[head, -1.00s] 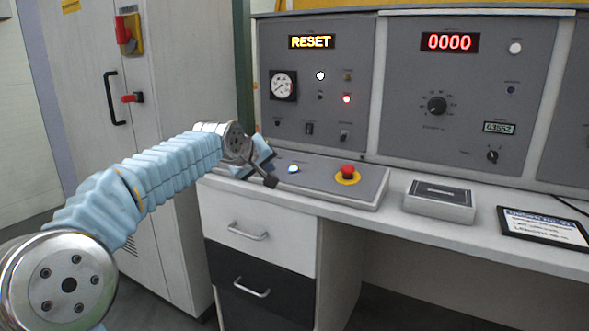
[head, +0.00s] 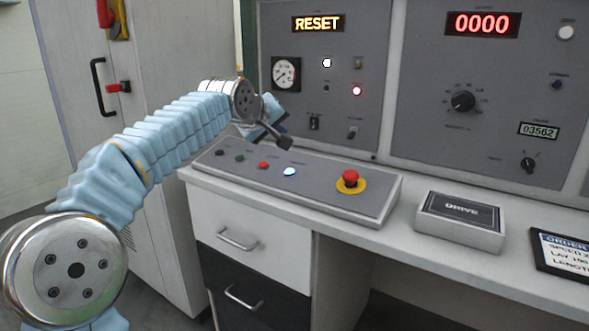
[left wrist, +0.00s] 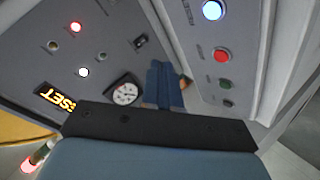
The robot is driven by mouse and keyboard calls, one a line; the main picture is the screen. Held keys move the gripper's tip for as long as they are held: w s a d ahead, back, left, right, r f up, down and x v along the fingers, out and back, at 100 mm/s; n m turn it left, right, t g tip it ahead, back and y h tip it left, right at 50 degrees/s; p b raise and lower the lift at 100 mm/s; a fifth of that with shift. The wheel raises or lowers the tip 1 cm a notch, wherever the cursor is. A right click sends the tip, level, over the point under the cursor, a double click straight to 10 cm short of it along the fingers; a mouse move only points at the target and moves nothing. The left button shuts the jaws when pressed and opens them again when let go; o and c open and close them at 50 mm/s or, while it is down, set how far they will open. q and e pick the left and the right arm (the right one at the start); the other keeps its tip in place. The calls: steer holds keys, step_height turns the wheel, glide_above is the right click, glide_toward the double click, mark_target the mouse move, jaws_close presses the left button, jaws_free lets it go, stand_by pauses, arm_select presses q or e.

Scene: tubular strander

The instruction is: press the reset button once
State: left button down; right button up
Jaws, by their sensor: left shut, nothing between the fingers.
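A lit bluish-white button (head: 289,171) sits on the low sloped desk panel (head: 325,197), at the right end of a row of small buttons. I take it as the reset button; its label is too small to read. It also shows in the left wrist view (left wrist: 212,10), top right. My left gripper (head: 285,143) is shut and empty, its tip above and behind the button in the head view, apart from it. In the left wrist view the closed blue fingers (left wrist: 165,85) point at the upright panel, left of the button row. My right gripper is out of view.
A red mushroom button (head: 350,178) on a yellow ring stands right of the lit button. A red button (head: 263,165) is just left of it. The upright panel (head: 330,100) behind shows a RESET display (head: 318,22). A DRIVE box (head: 460,220) lies on the desk.

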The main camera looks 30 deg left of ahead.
arm_select(q)
steer(key=shift+f, duration=0.1)
glide_above(290, 172)
steer(key=s, duration=0.3)
steer(key=f, duration=0.5)
steer(key=shift+w+a+f, duration=0.15)
steer(key=shift+a+f, duration=0.1)
steer(key=shift+f, duration=0.15)
steer(key=shift+w+f+b, duration=0.1)
steer(key=shift+f+b, duration=0.5)
steer(key=shift+f, duration=0.05)
steer(key=shift+w+f+b, duration=0.25)
steer(key=shift+f+b, duration=0.2)
steer(key=shift+f, duration=0.15)
steer(key=shift+f, duration=0.1)
steer(key=shift+w+f+b, duration=0.15)
steer(key=shift+f+b, duration=0.1)
steer(key=shift+b, duration=0.05)
stand_by(0.3)
steer(key=shift+w+f+b, duration=0.1)
steer(key=shift+f+b, duration=0.25)
steer(key=shift+f, duration=0.1)
stand_by(0.5)
stand_by(0.3)
steer(key=shift+s+r+p, duration=0.25)
steer(key=shift+r+p, duration=0.2)
steer(key=shift+r, duration=0.35)
